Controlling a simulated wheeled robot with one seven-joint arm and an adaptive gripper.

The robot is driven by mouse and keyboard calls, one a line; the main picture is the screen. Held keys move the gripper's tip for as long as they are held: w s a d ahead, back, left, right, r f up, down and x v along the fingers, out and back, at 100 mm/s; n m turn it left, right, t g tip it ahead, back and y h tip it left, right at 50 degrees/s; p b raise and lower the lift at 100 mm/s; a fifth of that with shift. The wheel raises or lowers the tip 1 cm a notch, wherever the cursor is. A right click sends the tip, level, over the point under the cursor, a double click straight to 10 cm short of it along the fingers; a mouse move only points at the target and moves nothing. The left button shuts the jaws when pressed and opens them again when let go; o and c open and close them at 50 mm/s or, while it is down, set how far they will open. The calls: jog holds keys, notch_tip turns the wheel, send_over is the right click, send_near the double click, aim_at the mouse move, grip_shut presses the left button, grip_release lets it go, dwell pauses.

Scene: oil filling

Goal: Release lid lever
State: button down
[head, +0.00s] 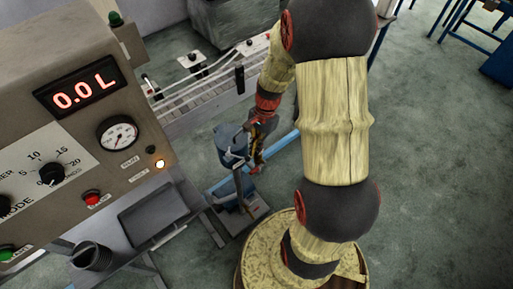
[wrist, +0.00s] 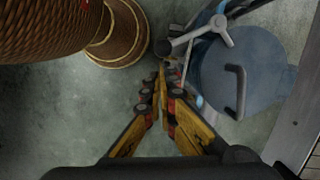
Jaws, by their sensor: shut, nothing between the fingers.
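A round blue-grey lid (wrist: 245,78) with a dark bar handle (wrist: 241,90) fills the right of the wrist view. At its upper left edge is a grey lever with a dark round knob (wrist: 163,48) and a pronged grey hub (wrist: 219,27). My gripper (wrist: 162,72) is shut and empty, with its fingertips close to the knob; I cannot tell whether they touch. In the head view the blue-grey vessel (head: 229,141) stands on a post, and my gripper (head: 258,158) is beside its right side. The lever is too small to make out there.
A control panel with a red 0.0 L display (head: 76,92), gauge (head: 117,133) and knobs is on the left. A blue bar (head: 281,141) lies behind my gripper. A conveyor (head: 205,92) runs behind the vessel.

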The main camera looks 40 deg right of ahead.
jog(key=shift+s+a+m, duration=0.15)
jog(key=shift+s+m, duration=0.1)
jog(key=shift+m, duration=0.05)
jog(key=shift+s+a+m+p, duration=0.15)
jog(key=shift+s+m+p, duration=0.1)
jog(key=shift+m+p, duration=0.1)
jog(key=s+a+m+t+h+p, duration=0.1)
jog(key=s+a+m+t+p, duration=0.2)
jog(key=a+m, duration=0.7)
jog(key=shift+s+a+m+p, duration=0.25)
jog(key=shift+s+m+p, duration=0.1)
jog(key=shift+m+p, duration=0.55)
jog(key=shift+a, duration=0.1)
